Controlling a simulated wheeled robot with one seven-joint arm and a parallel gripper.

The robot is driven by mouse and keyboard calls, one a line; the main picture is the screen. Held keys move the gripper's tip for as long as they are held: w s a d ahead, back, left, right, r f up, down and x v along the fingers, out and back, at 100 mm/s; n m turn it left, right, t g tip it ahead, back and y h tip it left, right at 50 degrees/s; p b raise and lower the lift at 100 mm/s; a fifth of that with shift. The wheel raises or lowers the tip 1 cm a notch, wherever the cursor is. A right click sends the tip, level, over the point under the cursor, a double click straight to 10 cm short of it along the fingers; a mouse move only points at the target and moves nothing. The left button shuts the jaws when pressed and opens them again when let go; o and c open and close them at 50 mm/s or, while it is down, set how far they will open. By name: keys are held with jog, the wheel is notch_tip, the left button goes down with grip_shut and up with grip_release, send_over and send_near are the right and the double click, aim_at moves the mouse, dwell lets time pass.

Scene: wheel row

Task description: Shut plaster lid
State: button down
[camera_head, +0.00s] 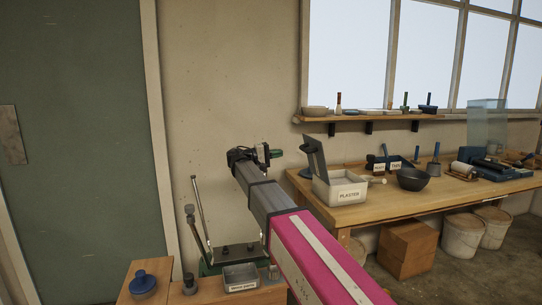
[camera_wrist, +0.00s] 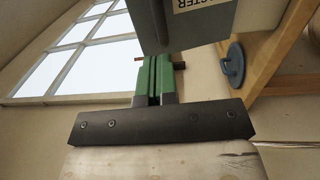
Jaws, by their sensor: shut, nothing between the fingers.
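In the wrist view my gripper's green fingers (camera_wrist: 158,65) are together and hold nothing. A grey part of the box (camera_wrist: 195,22) with part of the label shows at the top, close to the fingertips.
The wooden workbench (camera_head: 370,212) also holds a black bowl (camera_head: 412,179), a small dark labelled bin and tools. A shelf (camera_head: 375,117) with small items runs above it. A low wooden stand (camera_head: 205,290) with a metal tray is at front left. Buckets sit under the bench.

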jog(key=x, duration=0.8)
jog(key=shift+d, duration=0.3)
jog(key=shift+r, duration=0.1)
